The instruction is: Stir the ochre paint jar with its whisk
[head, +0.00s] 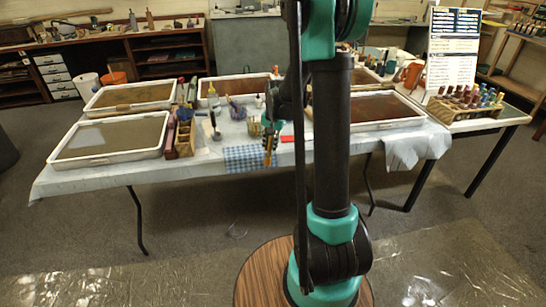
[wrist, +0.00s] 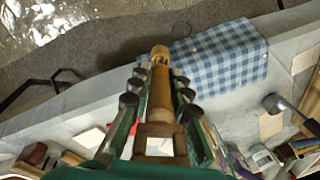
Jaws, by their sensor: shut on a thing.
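My gripper (wrist: 158,85) is shut on a wooden-handled tool (wrist: 161,92), a smooth tan handle with a dark band near its rounded end. Whether it is the whisk I cannot tell, as no wires show. In the head view, my gripper (head: 270,128) holds this tool, which looks orange-yellow (head: 267,157), upright or nearly so near the table's front edge. No jar can be made out for sure as the ochre paint jar; small jars and pots stand on the table behind and left of my gripper, partly hidden by my arm.
A blue checked cloth (wrist: 222,52) lies at the table's front edge beside my gripper. Floor in front is clear.

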